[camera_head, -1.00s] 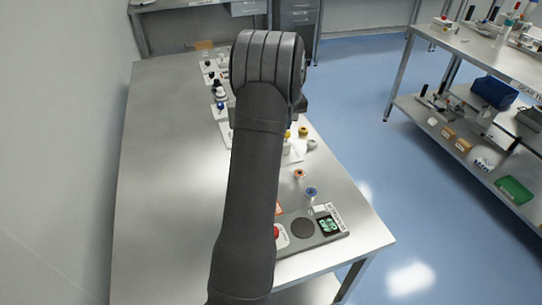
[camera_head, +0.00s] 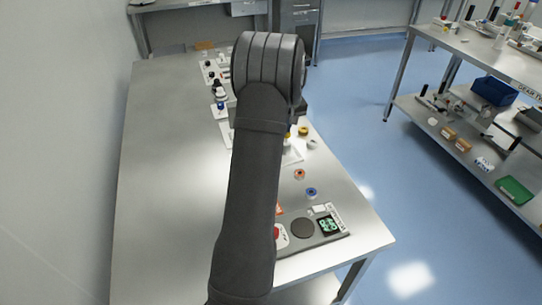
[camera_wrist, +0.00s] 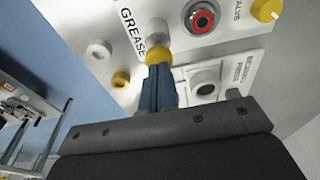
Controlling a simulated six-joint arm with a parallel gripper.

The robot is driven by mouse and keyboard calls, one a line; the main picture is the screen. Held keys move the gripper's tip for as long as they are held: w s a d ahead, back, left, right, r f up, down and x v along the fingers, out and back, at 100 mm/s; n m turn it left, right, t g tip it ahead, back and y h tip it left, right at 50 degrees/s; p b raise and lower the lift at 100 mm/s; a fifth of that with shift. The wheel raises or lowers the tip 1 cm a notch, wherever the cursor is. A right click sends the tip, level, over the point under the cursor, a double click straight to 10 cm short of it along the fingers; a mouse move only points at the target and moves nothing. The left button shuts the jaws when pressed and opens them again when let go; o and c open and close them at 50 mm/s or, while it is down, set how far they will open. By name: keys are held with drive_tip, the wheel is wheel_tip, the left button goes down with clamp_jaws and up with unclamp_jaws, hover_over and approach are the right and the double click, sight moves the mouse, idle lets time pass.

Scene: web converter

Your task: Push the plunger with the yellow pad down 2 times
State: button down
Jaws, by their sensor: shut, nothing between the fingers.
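In the wrist view my gripper (camera_wrist: 158,88) is shut, its blue fingers together and holding nothing. The plunger's yellow pad (camera_wrist: 158,55) is right at the fingertips, in front of a pale grey plunger body (camera_wrist: 157,29) on a white panel (camera_wrist: 205,48) lettered "GREASE". The fingertips overlap the pad's lower edge in the picture; I cannot tell if they touch it or how far it is pressed. In the head view my arm hides the gripper and most of the panel.
On the panel are a red-ringed button (camera_wrist: 202,19) and a yellow knob (camera_wrist: 265,10). A neighbouring white unit has a round grey part (camera_wrist: 205,85). Loose yellow (camera_wrist: 121,79) and white (camera_wrist: 99,50) rings lie nearby. The table's left side (camera_head: 165,170) is clear.

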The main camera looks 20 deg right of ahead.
drive_tip(key=shift+f, duration=1.25)
drive_tip(key=shift+r, duration=1.85)
drive_tip(key=shift+f, duration=0.15)
drive_tip(key=shift+f, duration=1.7)
drive_tip(key=shift+r, duration=1.85)
